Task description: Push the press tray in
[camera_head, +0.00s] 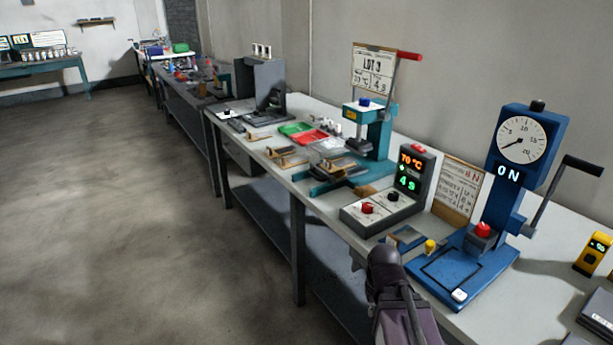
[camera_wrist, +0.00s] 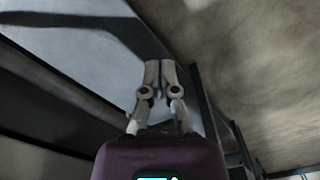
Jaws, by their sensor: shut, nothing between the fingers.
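The teal press (camera_head: 370,135) stands on the long bench, with a red-tipped lever at its top right. A teal tray (camera_head: 322,187) sticks out from its base toward the bench's front edge, with small pieces on or over it; I cannot tell exactly how they rest. My gripper (camera_head: 357,258) is at the bench's front edge, nearer the camera than the tray and apart from it. In the wrist view my gripper (camera_wrist: 160,66) has its fingertips together and empty. The press and tray do not show in the wrist view.
A control box (camera_head: 383,208) with red and black knobs and a lit display stands right of the press. A blue gauge press (camera_head: 470,270) is farther right. Green (camera_head: 294,129) and red (camera_head: 309,137) trays lie left. The floor (camera_head: 130,220) before the bench is clear.

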